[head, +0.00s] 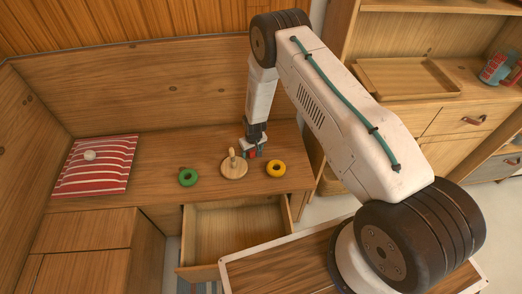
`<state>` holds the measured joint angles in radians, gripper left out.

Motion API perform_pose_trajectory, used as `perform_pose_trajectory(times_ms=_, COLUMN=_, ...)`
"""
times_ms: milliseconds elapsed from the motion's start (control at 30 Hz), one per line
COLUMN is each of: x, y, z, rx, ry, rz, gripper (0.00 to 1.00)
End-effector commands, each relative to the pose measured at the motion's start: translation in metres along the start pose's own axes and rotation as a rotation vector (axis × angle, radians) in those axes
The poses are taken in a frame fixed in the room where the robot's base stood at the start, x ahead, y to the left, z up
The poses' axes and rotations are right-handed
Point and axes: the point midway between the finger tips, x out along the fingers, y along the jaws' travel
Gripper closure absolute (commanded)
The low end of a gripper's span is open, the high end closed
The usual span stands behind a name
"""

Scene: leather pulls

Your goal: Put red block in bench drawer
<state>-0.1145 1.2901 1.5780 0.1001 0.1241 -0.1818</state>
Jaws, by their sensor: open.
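The red block (251,155) is on the wooden bench top (150,189), mostly hidden by my gripper. My gripper (252,153) points down over the red block with open fingers around or just beside it; I cannot tell whether they touch it. The bench drawer (227,238) is pulled out below the bench's front edge, and its visible inside is empty.
A wooden peg base (234,168) stands just in front of my gripper, between a green ring (188,177) and a yellow ring (276,168). A red striped cushion (95,170) with a pale round thing (90,155) lies at left. Shelves with a tray (408,77) stand at right.

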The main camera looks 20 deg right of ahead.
Motion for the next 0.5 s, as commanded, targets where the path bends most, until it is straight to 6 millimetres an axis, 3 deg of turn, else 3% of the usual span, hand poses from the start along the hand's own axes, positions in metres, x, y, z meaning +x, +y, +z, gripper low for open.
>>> perform_pose_trajectory(times_ms=100, x=-0.0004, y=0.0000, z=0.0000, rx=0.000, ry=0.000, rz=0.000, gripper=0.35)
perform_pose_trajectory(times_ms=267, x=-0.0006, y=0.0007, z=0.0002, rx=0.001, ry=0.000, rz=0.000, gripper=0.80)
perform_pose_trajectory(times_ms=500, x=-0.0008, y=0.0011, z=0.0002, rx=0.001, ry=0.000, rz=0.000, gripper=0.85)
